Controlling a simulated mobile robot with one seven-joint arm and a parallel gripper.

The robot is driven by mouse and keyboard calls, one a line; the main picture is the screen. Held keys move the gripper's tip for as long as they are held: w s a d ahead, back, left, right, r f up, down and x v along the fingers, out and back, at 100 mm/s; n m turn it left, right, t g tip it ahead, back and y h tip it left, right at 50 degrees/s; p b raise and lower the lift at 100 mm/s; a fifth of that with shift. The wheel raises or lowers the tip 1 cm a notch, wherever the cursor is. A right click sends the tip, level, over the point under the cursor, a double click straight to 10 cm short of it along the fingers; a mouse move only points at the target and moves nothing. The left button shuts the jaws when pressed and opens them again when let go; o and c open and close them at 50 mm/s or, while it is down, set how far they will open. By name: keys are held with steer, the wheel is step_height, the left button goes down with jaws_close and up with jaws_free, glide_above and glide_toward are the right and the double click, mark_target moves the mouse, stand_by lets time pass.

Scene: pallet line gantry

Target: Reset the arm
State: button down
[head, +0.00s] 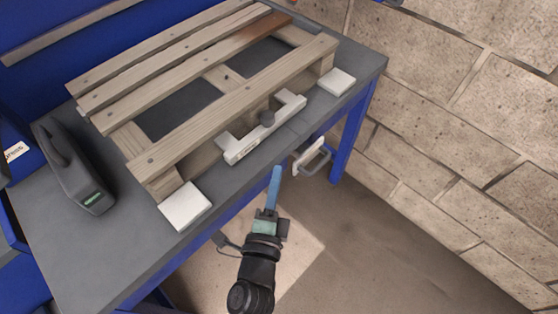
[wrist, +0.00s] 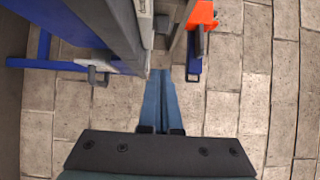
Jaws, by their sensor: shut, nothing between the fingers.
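My gripper (head: 274,188) is in front of the table's front edge in the head view, over the floor. Its blue fingers are together with nothing between them. In the wrist view the shut fingers (wrist: 161,85) point forward past the table's edge, apart from everything around them. My arm reaches in from the bottom of the head view.
A wooden pallet (head: 245,97) lies on a grey-topped blue table (head: 95,262). A white bracket with a dark knob (head: 262,132), white blocks (head: 186,206) and a dark case (head: 74,166) are on it. A clamp (head: 312,158) sits at the front edge. A brick wall (head: 470,130) stands right.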

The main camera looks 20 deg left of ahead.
steer(key=shift+s+d, duration=0.15)
steer(key=shift+s, duration=0.55)
steer(key=w+d+r+n+t+y, duration=0.15)
steer(key=w+r+n, duration=0.3)
steer(key=r, duration=1.05)
steer(key=w+d+r+n+t+y, duration=0.1)
steer(key=w+r+n+t, duration=0.3)
steer(key=r, duration=1.1)
steer(key=s+d+r+n+t+h, duration=0.2)
steer(key=s+d+r, duration=0.2)
steer(key=r, duration=0.5)
steer(key=s+d+r+n+t+h, duration=0.1)
steer(key=s+d+r+n+h, duration=0.2)
steer(key=r, duration=0.6)
steer(key=s+d+r+n+t+h, duration=0.2)
steer(key=s+d+r, duration=0.2)
steer(key=r, duration=0.5)
step_height(320, 180, up, 11)
steer(key=p, duration=1.2)
steer(key=shift+w+r, duration=0.2)
steer(key=shift+w, duration=0.1)
steer(key=shift+g, duration=0.25)
